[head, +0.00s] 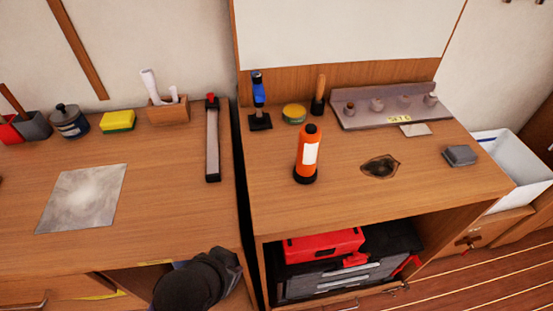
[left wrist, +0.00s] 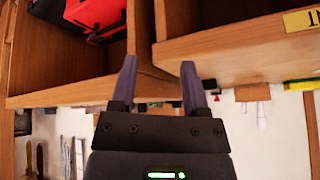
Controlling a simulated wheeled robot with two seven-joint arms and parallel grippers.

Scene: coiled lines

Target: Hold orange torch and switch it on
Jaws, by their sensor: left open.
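The orange torch (head: 307,152) stands upright on the right wooden bench top (head: 420,185), with black ends and a white label. My left gripper (head: 226,264) is low at the bottom of the head view, in front of the benches and below the top, well apart from the torch. In the left wrist view my left gripper (left wrist: 158,82) has its two fingers spread, with nothing between them. The torch is not seen in the left wrist view. The torch's switch cannot be made out. My right gripper is in neither view.
Near the torch are a blue-handled tool (head: 259,100), a green-yellow tin (head: 294,113), a dark hole (head: 380,167) and a grey block (head: 460,155). A red toolbox (head: 322,245) sits beneath. Bench edges border my left gripper.

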